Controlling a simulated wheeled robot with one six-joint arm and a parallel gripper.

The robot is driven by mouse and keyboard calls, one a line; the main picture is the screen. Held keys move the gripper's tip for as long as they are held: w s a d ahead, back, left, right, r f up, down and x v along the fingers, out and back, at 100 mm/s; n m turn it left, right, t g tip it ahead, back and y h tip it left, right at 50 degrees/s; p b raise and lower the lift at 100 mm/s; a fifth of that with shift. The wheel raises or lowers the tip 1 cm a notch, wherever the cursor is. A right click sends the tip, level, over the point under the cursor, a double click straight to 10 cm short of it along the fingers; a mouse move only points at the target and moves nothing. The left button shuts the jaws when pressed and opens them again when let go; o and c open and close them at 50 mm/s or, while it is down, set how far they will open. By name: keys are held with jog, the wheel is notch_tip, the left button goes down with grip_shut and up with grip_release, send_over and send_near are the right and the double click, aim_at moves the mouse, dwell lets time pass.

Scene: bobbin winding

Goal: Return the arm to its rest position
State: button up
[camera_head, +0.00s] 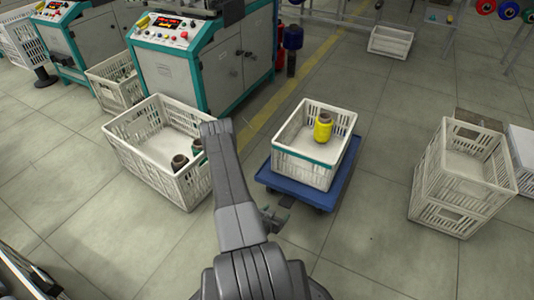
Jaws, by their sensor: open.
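My arm rises from the bottom middle of the head view to an elbow in front of the left crate, and its far part is hidden behind the near links. My gripper (278,212) shows small and dark just right of the arm. It is open, with nothing visible in it, in front of the blue dolly (268,179) in the picture. A white crate (301,171) with a green band sits on the dolly. A yellow bobbin (323,128) stands upright in that crate.
A white crate (152,176) on the floor at left holds a few dark bobbins (179,163), partly hidden by my arm. Crates (447,216) are stacked at right. Winding machines (195,70) stand behind. Floor between dolly and stack is clear.

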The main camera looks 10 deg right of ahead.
aim_at(287, 202)
jog(key=b+x, duration=0.4)
jog(key=x, duration=0.9)
jog(key=shift+w+d+f, duration=0.1)
jog(key=shift+d+f, duration=0.05)
